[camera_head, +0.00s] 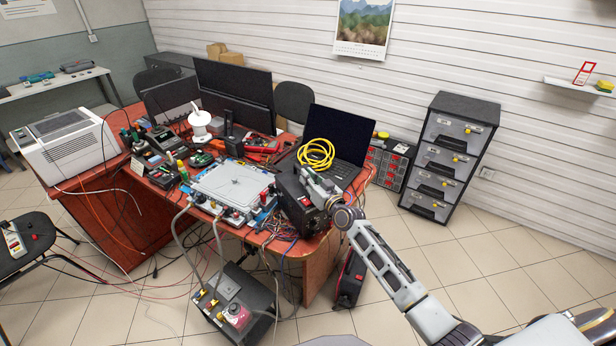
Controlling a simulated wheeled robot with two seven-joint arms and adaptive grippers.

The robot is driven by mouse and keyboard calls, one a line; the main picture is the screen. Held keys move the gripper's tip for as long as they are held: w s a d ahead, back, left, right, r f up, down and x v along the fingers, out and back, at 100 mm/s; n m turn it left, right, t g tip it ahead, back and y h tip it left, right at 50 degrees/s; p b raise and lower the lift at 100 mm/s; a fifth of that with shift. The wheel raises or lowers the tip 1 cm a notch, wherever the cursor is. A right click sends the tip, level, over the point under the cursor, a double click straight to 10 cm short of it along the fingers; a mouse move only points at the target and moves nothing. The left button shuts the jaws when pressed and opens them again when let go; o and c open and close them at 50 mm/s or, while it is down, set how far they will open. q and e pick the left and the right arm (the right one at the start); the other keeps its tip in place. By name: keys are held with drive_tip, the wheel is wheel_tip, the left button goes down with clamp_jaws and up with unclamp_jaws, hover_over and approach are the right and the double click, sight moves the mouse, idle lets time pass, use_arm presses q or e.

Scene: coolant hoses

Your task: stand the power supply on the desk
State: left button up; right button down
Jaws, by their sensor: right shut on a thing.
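The power supply, which I take to be the dark box (291,202), is at the right front end of the red-brown desk (310,262). It looks upright, and its base seems to be at the desk top; I cannot tell whether it touches. My right gripper (318,188) is at its upper right side, shut on it. The gripper and wrist hide part of the box. My left gripper is not in view.
A yellow cable coil (316,153) is just behind the box, in front of the open laptop (341,136). A hose-connected plate unit (232,187) stands to the left. Loose wires crowd the front edge. A control box (252,291) is on the floor.

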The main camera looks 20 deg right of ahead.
drive_tip(key=shift+w+r, duration=0.1)
drive_tip(key=shift+r, duration=0.35)
drive_tip(key=c, duration=1.8)
unclamp_jaws()
drive_tip(key=shift+f, duration=0.5)
drive_tip(key=shift+c, duration=0.2)
drive_tip(key=shift+o, duration=1.5)
drive_tip(key=shift+s, duration=0.4)
drive_tip(key=shift+s+d, duration=0.1)
drive_tip(key=shift+s, duration=0.4)
drive_tip(key=shift+v, duration=3.6)
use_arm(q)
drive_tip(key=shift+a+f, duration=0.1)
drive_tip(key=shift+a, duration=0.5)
use_arm(e)
drive_tip(key=shift+v, duration=1.7)
drive_tip(key=shift+d+r, duration=0.1)
